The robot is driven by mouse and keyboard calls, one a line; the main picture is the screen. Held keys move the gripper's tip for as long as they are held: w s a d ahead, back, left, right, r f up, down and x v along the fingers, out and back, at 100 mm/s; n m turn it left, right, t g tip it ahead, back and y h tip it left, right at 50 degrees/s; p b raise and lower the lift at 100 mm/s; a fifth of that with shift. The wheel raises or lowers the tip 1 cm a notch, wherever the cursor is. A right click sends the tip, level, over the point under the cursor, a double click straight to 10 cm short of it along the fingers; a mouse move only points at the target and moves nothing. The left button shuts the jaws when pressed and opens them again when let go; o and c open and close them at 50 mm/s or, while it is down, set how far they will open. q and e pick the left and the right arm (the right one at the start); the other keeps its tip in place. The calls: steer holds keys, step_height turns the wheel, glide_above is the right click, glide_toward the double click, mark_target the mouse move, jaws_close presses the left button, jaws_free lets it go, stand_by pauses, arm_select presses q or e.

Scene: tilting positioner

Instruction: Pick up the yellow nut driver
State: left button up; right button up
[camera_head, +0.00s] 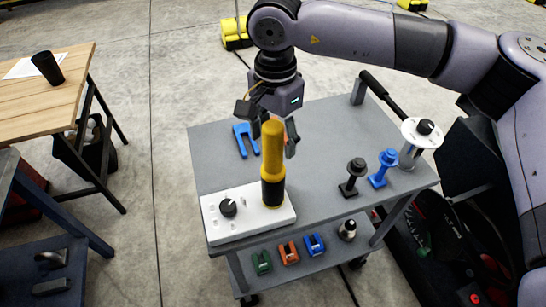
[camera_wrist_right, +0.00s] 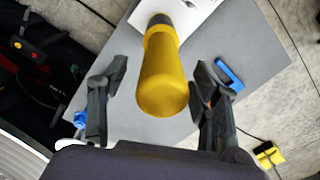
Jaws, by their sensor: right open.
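The yellow nut driver (camera_head: 273,150) stands upright with its black lower end on the white panel (camera_head: 240,224) at the front left of the grey cart top. In the right wrist view the yellow handle (camera_wrist_right: 164,75) points toward the camera, between the two fingers. My right gripper (camera_head: 268,135) is open behind and around the handle's upper part in the head view. Its fingers (camera_wrist_right: 155,100) stand apart on both sides of the handle, with a visible gap on each side. My left gripper is not in view.
The white panel carries a black knob (camera_head: 228,207) and small switches. A blue fork-shaped part (camera_head: 241,139) lies behind. A black post (camera_head: 352,176), a blue post (camera_head: 383,168) and a white disc (camera_head: 422,133) stand at the right. A wooden table (camera_head: 62,105) is at the left.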

mark_target(273, 167)
step_height(273, 167, down, 4)
steer(key=shift+s+a+r+p, duration=0.15)
steer(key=shift+r+p, duration=0.1)
steer(key=shift+p, duration=0.5)
steer(key=shift+f, duration=0.25)
steer(key=shift+c, duration=0.5)
steer(key=c, duration=1.2)
steer(key=shift+r, duration=0.1)
steer(key=shift+c, duration=0.4)
